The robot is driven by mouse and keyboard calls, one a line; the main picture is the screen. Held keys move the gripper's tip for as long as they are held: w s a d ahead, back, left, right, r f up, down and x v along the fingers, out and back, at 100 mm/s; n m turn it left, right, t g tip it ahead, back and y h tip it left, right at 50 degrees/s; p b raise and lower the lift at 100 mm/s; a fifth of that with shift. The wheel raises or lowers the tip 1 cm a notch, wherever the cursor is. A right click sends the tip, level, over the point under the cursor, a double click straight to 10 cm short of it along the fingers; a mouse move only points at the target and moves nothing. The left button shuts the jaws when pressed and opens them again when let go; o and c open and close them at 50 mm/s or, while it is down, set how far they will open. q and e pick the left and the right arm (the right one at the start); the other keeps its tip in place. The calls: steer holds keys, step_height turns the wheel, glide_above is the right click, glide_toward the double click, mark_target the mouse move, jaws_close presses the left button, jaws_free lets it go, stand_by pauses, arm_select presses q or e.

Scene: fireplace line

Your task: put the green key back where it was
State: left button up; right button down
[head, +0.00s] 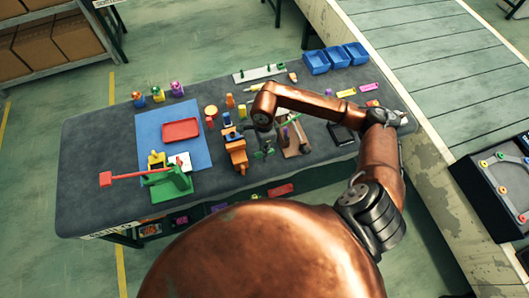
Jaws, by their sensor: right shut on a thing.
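My right gripper (264,150) is low over the middle of the table, beside the orange and blue piece. It is small and dark in this view, and partly hidden under its own copper arm. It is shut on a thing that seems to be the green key. A thin green strip (291,120) shows just right of the gripper, by a brown wooden piece (296,142). The key's outline is too small to make out clearly. My left gripper is not in view.
The dark table (85,190) also holds a red tray (181,130) on a blue mat, a green stand (168,184) with a red arm, and blue bins (317,62) at the back. An orange and blue piece (236,150) stands close left of the gripper. A conveyor (440,70) runs at right.

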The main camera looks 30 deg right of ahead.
steer(key=shift+d+f, duration=0.1)
steer(key=shift+f, duration=1.5)
steer(key=shift+f, duration=0.1)
steer(key=shift+f, duration=0.15)
steer(key=c, duration=1.8)
jaws_free()
steer(key=shift+c, duration=0.2)
steer(key=shift+r, duration=0.2)
step_height(320, 180, up, 12)
